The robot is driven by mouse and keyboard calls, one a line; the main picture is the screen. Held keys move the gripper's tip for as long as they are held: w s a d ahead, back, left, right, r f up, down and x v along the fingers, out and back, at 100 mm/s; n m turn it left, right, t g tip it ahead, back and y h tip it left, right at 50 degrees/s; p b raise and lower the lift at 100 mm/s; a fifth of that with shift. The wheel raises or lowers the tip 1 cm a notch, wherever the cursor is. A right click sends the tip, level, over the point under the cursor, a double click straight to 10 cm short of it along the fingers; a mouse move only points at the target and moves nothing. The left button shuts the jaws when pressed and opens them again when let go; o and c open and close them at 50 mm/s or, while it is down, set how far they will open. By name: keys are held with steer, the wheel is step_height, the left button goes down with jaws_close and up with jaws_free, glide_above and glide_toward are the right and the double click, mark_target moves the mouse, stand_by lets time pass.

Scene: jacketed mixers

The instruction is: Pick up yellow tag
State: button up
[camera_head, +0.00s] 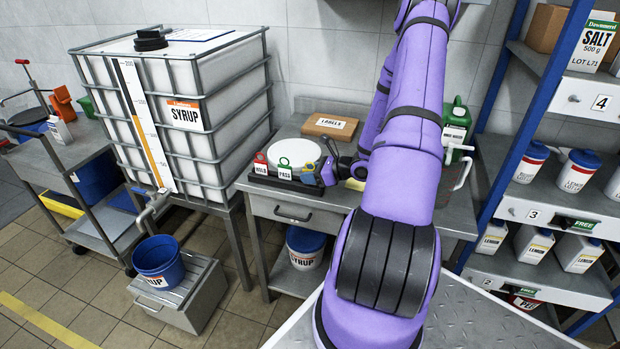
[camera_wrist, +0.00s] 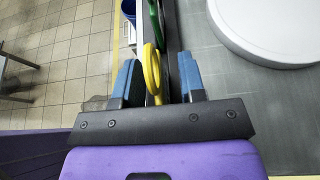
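The yellow tag (camera_wrist: 151,70) shows in the wrist view as an upright yellow ring, with a green tag (camera_wrist: 156,22) beyond it. My gripper (camera_wrist: 157,80) is open, with one blue-grey fingertip on each side of the yellow ring and visible gaps between. In the head view my gripper (camera_head: 322,168) is at the right end of the tag rack (camera_head: 285,182) on the table and mostly covers the yellow tag. The red HOLD tag (camera_head: 261,163) and green PASS tag (camera_head: 285,166) stand to the left in the rack.
A round white disc (camera_head: 297,152) lies on the steel table behind the rack, with a LABELS box (camera_head: 330,126) at the back. A green jug (camera_head: 455,127) stands right of my arm. The caged SYRUP tank (camera_head: 186,112) is left, the blue-post shelf (camera_head: 530,130) right.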

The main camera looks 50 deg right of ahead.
steer(key=shift+c, duration=0.4)
jaws_close()
steer(key=shift+r, duration=0.1)
